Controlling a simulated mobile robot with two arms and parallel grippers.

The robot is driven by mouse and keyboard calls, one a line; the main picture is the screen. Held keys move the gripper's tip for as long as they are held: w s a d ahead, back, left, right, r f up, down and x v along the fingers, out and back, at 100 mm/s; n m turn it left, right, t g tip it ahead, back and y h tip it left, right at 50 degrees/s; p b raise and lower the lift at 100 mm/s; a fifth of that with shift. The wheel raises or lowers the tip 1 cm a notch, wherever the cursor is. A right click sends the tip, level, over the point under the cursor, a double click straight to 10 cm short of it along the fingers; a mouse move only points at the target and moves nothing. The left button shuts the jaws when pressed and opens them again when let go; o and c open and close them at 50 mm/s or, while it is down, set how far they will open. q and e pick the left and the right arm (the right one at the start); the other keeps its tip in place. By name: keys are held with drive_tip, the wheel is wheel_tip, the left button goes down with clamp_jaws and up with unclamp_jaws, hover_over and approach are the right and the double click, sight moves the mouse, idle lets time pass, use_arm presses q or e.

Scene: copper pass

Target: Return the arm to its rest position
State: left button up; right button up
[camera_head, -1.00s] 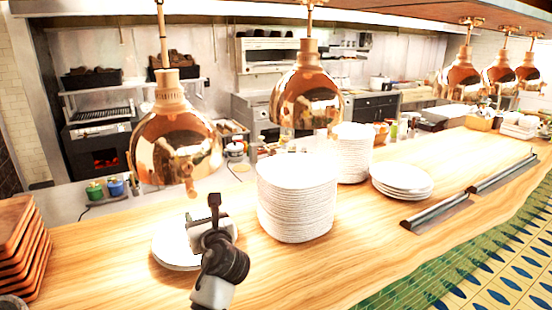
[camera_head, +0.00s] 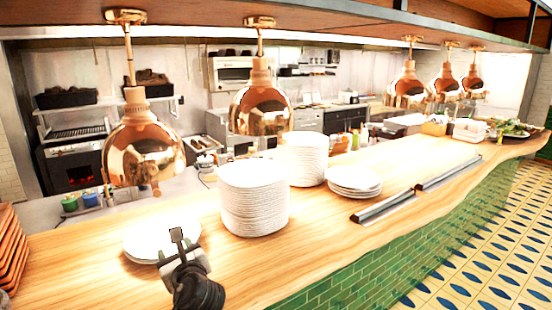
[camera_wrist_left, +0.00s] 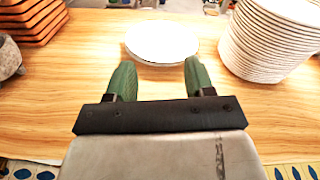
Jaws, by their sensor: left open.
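My left gripper (camera_head: 178,238) is at the front of the wooden counter in the head view, in front of a low stack of white plates (camera_head: 140,246). In the left wrist view its two green fingers (camera_wrist_left: 156,82) stand apart with nothing between them. The white plate (camera_wrist_left: 162,42) lies just beyond the fingertips, apart from them in that view. My right gripper is in neither view.
The wooden counter (camera_head: 330,232) carries a tall plate stack (camera_head: 254,202), a second stack (camera_head: 307,160) and a low one (camera_head: 354,182). Copper lamps (camera_head: 143,150) hang above it. Orange trays (camera_head: 10,250) are piled at the left. Bare counter lies at front middle.

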use_arm(q)
drive_tip(key=s+a+f+n+g+h, duration=0.2)
drive_tip(key=s+f+n+g+h, duration=0.35)
drive_tip(key=s+f+n, duration=1)
drive_tip(key=s+d+f+n+g+h, duration=0.25)
drive_tip(key=s+n, duration=0.25)
drive_tip(key=s, duration=0.6)
drive_tip(key=s+d+f+n+g+h, duration=0.1)
drive_tip(key=s+f+n+g, duration=0.3)
drive_tip(key=s, duration=0.6)
wheel_tip(320, 180, down, 30)
drive_tip(key=s+b, duration=0.2)
drive_tip(key=b, duration=0.3)
drive_tip(key=s+a+f+g+b, duration=0.1)
drive_tip(key=s+a+f+b, duration=0.2)
drive_tip(key=s+f, duration=1.2)
wheel_tip(320, 180, down, 4)
drive_tip(key=shift+s+r, duration=0.1)
drive_tip(key=shift+s, duration=0.3)
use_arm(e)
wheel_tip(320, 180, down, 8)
